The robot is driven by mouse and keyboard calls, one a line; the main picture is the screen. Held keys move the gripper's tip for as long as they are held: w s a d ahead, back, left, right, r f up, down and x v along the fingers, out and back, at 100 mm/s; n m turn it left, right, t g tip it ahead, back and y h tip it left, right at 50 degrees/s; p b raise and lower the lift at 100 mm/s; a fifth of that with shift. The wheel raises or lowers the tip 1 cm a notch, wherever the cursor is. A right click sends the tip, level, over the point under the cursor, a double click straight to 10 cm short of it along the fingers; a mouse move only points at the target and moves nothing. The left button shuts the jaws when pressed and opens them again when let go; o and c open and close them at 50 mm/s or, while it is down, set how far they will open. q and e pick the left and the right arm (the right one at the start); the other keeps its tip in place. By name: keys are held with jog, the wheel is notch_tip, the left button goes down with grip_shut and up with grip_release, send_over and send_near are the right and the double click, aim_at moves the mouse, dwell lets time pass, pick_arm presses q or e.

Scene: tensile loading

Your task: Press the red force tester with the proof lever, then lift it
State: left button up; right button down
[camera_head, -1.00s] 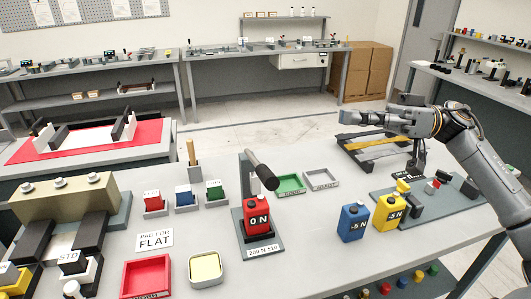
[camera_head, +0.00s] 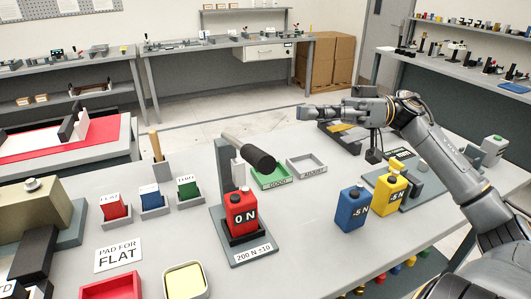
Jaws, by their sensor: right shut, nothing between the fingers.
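The red force tester (camera_head: 242,211), its face reading "0 N", stands upright on a grey base plate (camera_head: 257,247) labelled "200 N ±10". The proof lever (camera_head: 249,149), with a thick black grip, is mounted on a grey post behind the tester. The lever slants down to the right, its grip above and behind the tester. My right gripper (camera_head: 303,113) is shut and empty, above the back part of the table, up and to the right of the lever and apart from it. My left gripper is not in view.
A blue tester (camera_head: 353,211) and a yellow tester (camera_head: 391,190), both reading "-5 N", stand right of the red one. Green (camera_head: 272,179) and grey (camera_head: 306,166) trays lie behind the lever. Red, blue and green blocks in holders stand to the left.

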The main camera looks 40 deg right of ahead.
jog(key=p+x, duration=0.3)
jog(key=x, duration=0.6)
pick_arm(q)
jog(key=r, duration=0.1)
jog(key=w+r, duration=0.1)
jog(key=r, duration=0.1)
pick_arm(e)
jog(key=f, duration=0.2)
jog(key=s+f, duration=0.1)
jog(key=shift+s+a+f, duration=0.1)
jog(key=shift+a+f, duration=0.15)
jog(key=shift+f, duration=0.15)
pick_arm(q)
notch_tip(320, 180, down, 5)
jog(key=b, duration=0.4)
jog(key=shift+b, duration=0.4)
pick_arm(e)
notch_tip(320, 180, down, 8)
jog(key=s+n+g, duration=0.1)
jog(key=n, duration=0.4)
jog(key=shift+s+a+f, duration=0.15)
jog(key=shift+s+f, duration=0.05)
jog(key=shift+s, duration=0.2)
jog(key=shift+r, duration=0.1)
